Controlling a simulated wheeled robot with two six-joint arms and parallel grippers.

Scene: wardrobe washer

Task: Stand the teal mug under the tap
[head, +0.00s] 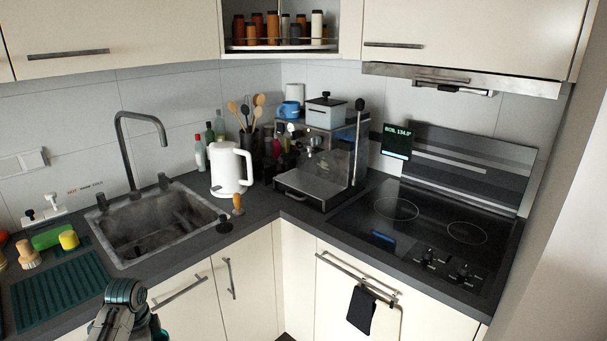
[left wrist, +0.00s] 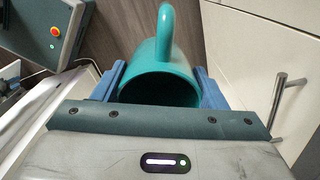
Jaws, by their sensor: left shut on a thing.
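The teal mug (left wrist: 150,80) is between the two blue fingers of my left gripper (left wrist: 160,82), which is shut on it. In the left wrist view its dark open mouth faces the camera and its handle points to the top of the picture. The grey tap (head: 136,140) arches over the basin of the sink (head: 132,258) at the left of the counter in the head view. Part of my left arm shows at the bottom of the head view, in front of the counter; the mug cannot be made out there. My right gripper is not in view.
A teal drying mat (head: 60,290) lies left of the sink, with a green sponge (head: 52,237) and brushes behind it. A white kettle (head: 230,170) stands right of the sink. Cabinet fronts and a bar handle (left wrist: 277,98) are close right of the mug.

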